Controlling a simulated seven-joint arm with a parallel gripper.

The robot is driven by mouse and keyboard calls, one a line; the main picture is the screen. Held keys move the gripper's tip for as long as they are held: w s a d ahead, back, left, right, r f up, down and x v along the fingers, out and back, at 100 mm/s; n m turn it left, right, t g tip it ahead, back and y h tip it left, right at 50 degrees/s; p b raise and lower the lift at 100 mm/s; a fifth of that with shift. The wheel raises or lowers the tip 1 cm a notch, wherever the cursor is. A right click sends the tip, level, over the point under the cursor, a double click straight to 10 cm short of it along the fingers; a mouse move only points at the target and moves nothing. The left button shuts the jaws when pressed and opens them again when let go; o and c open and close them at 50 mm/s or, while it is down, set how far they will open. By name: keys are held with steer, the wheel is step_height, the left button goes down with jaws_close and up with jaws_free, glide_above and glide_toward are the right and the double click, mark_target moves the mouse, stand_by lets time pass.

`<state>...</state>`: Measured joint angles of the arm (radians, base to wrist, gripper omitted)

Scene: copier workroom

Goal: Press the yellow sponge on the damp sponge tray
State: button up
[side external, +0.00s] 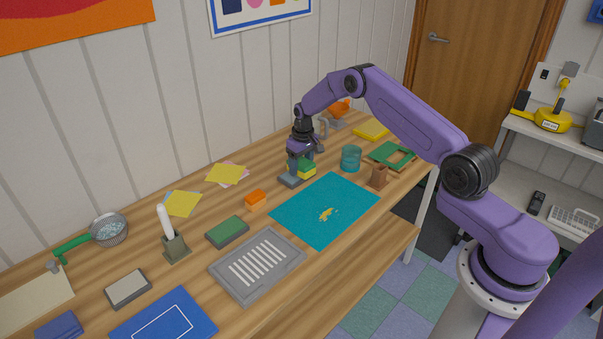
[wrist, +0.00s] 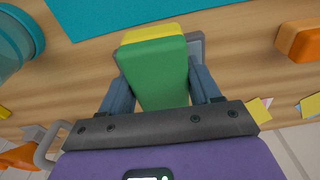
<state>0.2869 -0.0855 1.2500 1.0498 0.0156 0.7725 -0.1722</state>
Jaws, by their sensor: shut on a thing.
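The yellow sponge (side external: 307,173), with a green upper layer, is at the far part of the bench below my gripper (side external: 303,158). In the wrist view, the sponge's green face (wrist: 160,75) fills the space between the two blue-grey fingers of my gripper (wrist: 162,85), which is shut on it. Its yellow layer shows along the far edge. A small grey tray (side external: 290,182) shows under and beside the sponge, and its rim (wrist: 197,46) also shows in the wrist view. I cannot tell whether the sponge touches this tray; the sponge hides most of it.
A teal mat (side external: 300,213) with yellow bits lies just in front. A teal cup (side external: 351,158) and a brown wooden holder (side external: 378,177) stand to the right. An orange block (side external: 255,198), a green block (side external: 227,232) and a slotted grey tray (side external: 222,269) lie to the left.

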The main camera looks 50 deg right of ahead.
mark_target(300, 161)
steer(key=shift+f, duration=0.6)
stand_by(1.1)
steer(key=shift+r, duration=3.55)
